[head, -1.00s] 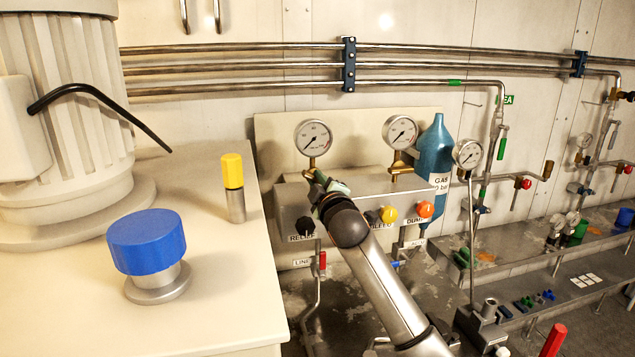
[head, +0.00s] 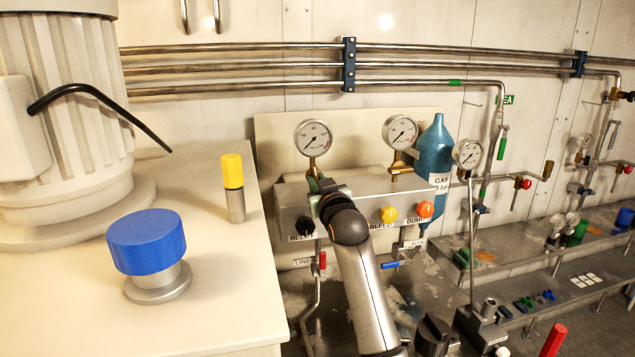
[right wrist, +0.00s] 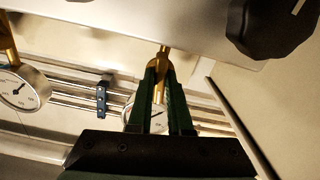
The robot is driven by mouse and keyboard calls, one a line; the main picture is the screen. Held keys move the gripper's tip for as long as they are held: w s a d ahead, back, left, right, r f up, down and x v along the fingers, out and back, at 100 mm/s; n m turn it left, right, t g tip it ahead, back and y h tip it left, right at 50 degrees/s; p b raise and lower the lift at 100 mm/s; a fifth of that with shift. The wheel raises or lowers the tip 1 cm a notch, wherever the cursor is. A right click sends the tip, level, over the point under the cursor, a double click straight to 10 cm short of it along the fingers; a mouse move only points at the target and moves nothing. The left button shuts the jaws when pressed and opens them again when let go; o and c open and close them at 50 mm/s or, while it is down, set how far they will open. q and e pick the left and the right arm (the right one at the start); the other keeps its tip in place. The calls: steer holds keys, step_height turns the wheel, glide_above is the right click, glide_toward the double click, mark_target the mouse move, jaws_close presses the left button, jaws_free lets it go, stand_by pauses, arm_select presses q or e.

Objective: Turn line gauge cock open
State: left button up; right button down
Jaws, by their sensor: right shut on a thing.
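The left round gauge (head: 312,138) sits above the grey panel box on a brass stem (head: 312,168). My right gripper (head: 318,184) is at the foot of this stem, largely hidden behind its own wrist. In the right wrist view, the dark green fingers of my right gripper (right wrist: 160,75) are closed on the brass stem piece (right wrist: 161,60), with the gauge (right wrist: 143,117) partly hidden behind them. A cock handle cannot be made out between the fingers. My left gripper is not in view.
A black relief knob (head: 305,226) is just below my right gripper; it also shows in the wrist view (right wrist: 266,22). Yellow (head: 388,214) and orange (head: 426,209) knobs are to the right. A second gauge (head: 400,132) and a blue gas bottle (head: 434,160) stand beyond.

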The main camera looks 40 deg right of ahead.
steer(key=shift+m, duration=0.8)
steer(key=c, duration=0.8)
jaws_free()
steer(key=shift+c, duration=0.2)
steer(key=shift+s+a, duration=0.1)
steer(key=shift+s, duration=0.05)
steer(key=b+v, duration=0.2)
steer(key=v, duration=1)
steer(key=shift+s, duration=0.1)
steer(key=shift+a, duration=0.1)
